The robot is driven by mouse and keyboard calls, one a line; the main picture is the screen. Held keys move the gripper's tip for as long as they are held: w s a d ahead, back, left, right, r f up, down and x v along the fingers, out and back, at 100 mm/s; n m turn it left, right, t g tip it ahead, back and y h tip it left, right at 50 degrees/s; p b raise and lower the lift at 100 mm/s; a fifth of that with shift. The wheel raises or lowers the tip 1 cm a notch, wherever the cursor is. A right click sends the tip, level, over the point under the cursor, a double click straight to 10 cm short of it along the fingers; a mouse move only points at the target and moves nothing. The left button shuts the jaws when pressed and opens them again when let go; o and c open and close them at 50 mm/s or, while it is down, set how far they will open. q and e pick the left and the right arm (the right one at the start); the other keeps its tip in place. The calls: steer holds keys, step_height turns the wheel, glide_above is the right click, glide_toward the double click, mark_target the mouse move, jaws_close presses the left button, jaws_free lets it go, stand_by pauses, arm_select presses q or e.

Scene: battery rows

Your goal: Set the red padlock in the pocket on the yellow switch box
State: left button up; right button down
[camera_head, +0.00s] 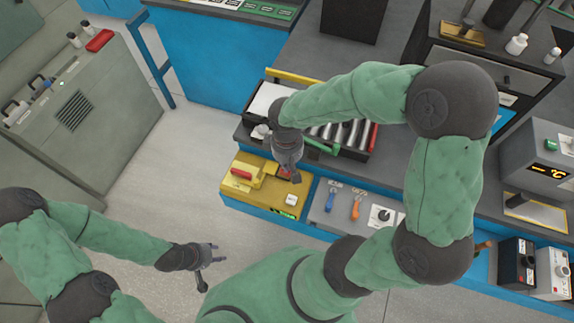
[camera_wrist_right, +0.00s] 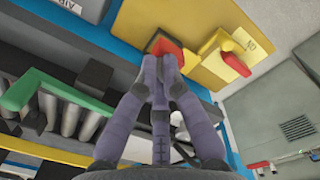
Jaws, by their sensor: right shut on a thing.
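The yellow switch box (camera_head: 235,192) sits at the bench's left front edge, with a red handle (camera_head: 241,173) on its raised yellow part. It also fills the top of the right wrist view (camera_wrist_right: 205,18). My right gripper (camera_wrist_right: 162,64) is shut on the red padlock (camera_wrist_right: 169,47), at the box's yellow face near a dark recess. The fingertips hide part of the padlock, and I cannot tell whether it is inside the pocket. In the head view, my right gripper (camera_head: 290,174) is over the box's right half. My left gripper (camera_head: 208,265) is open and empty above the floor.
A black tray (camera_head: 360,155) with silver cylinders stands just behind the box. A grey panel (camera_head: 320,215) with blue and orange handled tools is right of it. A grey cabinet (camera_head: 120,130) stands at the left, with open floor (camera_head: 185,150) between.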

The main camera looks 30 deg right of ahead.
steer(key=w+f, duration=0.1)
steer(key=w+d+f+b, duration=0.1)
steer(key=f, duration=0.1)
steer(key=w+d+f, duration=0.1)
steer(key=w+f, duration=0.1)
steer(key=shift+f, duration=0.2)
steer(key=shift+w+f+b, duration=0.2)
steer(key=shift+f+b, duration=0.8)
steer(key=shift+f, duration=0.75)
steer(key=shift+f, duration=0.15)
steer(key=c, duration=1.4)
jaws_free()
